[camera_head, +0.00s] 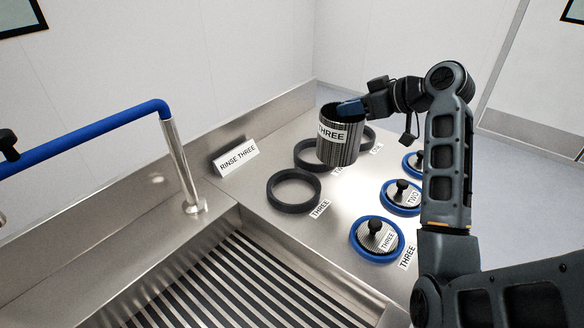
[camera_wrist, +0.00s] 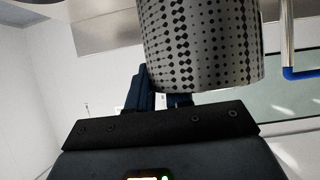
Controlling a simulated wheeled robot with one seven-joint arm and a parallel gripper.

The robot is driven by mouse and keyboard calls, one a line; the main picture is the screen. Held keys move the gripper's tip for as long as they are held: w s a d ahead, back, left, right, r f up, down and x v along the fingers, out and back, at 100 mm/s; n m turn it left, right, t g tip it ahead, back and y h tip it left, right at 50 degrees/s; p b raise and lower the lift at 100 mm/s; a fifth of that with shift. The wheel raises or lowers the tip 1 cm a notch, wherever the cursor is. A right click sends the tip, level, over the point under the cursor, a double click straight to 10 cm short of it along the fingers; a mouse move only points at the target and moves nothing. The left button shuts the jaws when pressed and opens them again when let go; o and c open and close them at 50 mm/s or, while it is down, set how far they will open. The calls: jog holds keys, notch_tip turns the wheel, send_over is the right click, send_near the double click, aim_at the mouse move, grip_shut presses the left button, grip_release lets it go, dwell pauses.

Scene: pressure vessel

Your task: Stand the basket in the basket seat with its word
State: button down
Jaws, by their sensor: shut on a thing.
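The basket (camera_head: 340,143) is a perforated metal cup with a dark rim and a label reading THREE. It is upright, and its side also shows in the wrist view (camera_wrist: 203,45). My gripper (camera_head: 350,107) is shut on the basket's upper rim; its blue fingers (camera_wrist: 160,92) meet the basket's wall in the wrist view. The basket seat THREE (camera_head: 273,193), an empty black ring with its word beside it, lies nearer and left of the basket. The basket overlaps the middle ring (camera_head: 299,151), partly hiding it and its label; the gap beneath is hard to judge.
A further black ring (camera_head: 370,138) lies behind the basket. Blue-rimmed round lids with black knobs stand at right, the nearest marked THREE (camera_head: 362,241). A RINSE THREE sign (camera_head: 236,158), a blue-topped rail (camera_head: 90,131) and a slatted drain (camera_head: 240,290) lie left and front.

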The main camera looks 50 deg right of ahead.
aim_at(337, 147)
jog(key=w+a+f+b, duration=0.2)
jog(key=w+a+f, duration=0.4)
jog(key=a+f, duration=0.2)
notch_tip(337, 147, down, 2)
jog(key=shift+w+a+f, duration=0.2)
jog(key=shift+w, duration=0.15)
jog(key=c, duration=1)
grip_release()
jog(key=shift+s, duration=0.1)
jog(key=b+v, duration=0.1)
jog(key=v, duration=1.1)
jog(key=shift+b, duration=0.35)
